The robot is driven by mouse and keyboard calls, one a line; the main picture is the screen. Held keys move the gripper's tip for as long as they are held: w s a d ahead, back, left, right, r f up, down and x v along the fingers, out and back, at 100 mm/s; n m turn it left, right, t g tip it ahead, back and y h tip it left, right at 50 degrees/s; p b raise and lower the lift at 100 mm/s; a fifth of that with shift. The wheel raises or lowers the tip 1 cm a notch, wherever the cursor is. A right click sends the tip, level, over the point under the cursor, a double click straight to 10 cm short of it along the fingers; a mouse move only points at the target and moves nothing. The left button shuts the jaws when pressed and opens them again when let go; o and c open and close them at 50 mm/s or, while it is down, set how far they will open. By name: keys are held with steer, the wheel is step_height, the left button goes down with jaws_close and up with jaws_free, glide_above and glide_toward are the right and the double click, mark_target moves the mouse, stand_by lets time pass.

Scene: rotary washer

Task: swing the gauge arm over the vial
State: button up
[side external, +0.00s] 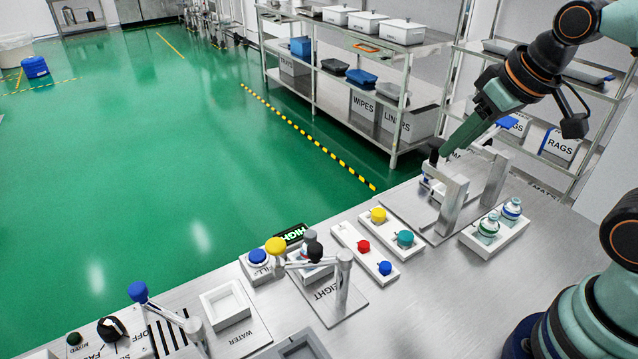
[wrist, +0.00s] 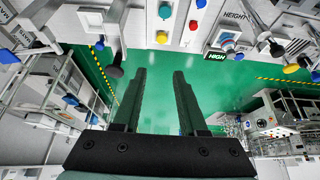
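The gauge arm (side external: 297,266) extends left from its post at the HEIGHT station (side external: 326,292). It carries a yellow knob (side external: 275,246) and a black round part (side external: 315,251). In the wrist view, the yellow knob (wrist: 291,68) and black part (wrist: 277,50) are at the right. A blue-and-white item that looks like the vial (wrist: 228,42) stands near the HEIGHT label, beside the black part and apart from it. In the side view it is mostly hidden behind the black part. My gripper (wrist: 160,72) is open and empty, far from the gauge arm.
A white block with red (side external: 363,247) and blue knobs lies between my gripper and the gauge. A tray (side external: 494,236) with two vials sits at right. Metal posts (side external: 453,205) stand close to my gripper. A HIGH display (side external: 291,234) stands behind the gauge.

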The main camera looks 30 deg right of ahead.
steer(key=shift+o, duration=0.4)
steer(key=w+a+r+n+g, duration=0.1)
steer(key=w+a, duration=0.1)
steer(key=a, duration=0.4)
steer(key=w+a+r+n+g+y, duration=0.1)
steer(key=a+g, duration=0.1)
steer(key=a, duration=0.4)
steer(key=shift+w+r, duration=0.35)
steer(key=shift+r, duration=0.05)
steer(key=n+g+h, duration=0.1)
steer(key=n+g, duration=0.1)
steer(key=g, duration=0.1)
glide_toward(315, 247)
step_height(315, 247, down, 8)
steer(key=shift+s+f, duration=0.15)
steer(key=shift+f, duration=0.1)
jaws_close()
